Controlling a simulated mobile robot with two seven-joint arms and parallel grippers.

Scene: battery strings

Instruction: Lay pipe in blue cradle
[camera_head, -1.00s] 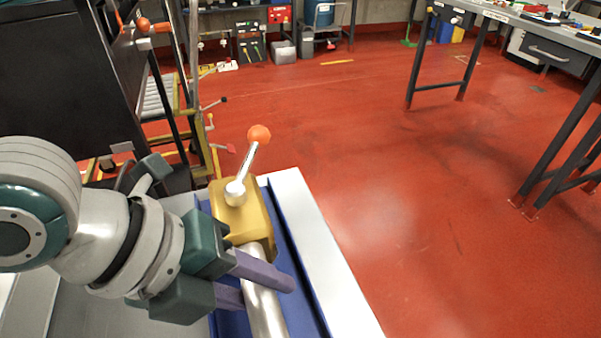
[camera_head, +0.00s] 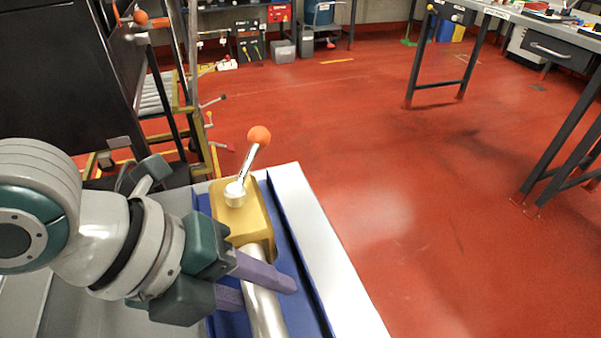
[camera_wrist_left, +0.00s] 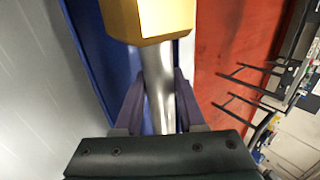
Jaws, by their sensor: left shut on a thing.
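A silver pipe (camera_head: 264,306) carries a yellow block (camera_head: 240,215) at its far end, with a metal lever and an orange ball (camera_head: 259,136) on top. My left gripper (camera_head: 280,290) is shut on the pipe just on the near side of the block. The wrist view shows the pipe (camera_wrist_left: 158,95) between the two purple fingers, below the yellow block (camera_wrist_left: 155,18). The blue cradle (camera_head: 292,262) lies under and beside the pipe and block; I cannot tell whether they touch it. The pipe's near end is out of frame. My right gripper is not in view.
The blue cradle lies on a white-edged table (camera_head: 322,250) whose right edge drops to open red floor (camera_head: 370,170). A dark cabinet (camera_head: 55,80) and a yellow-railed cart (camera_head: 185,110) stand beyond at the left. A workbench (camera_head: 530,25) stands at the far right.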

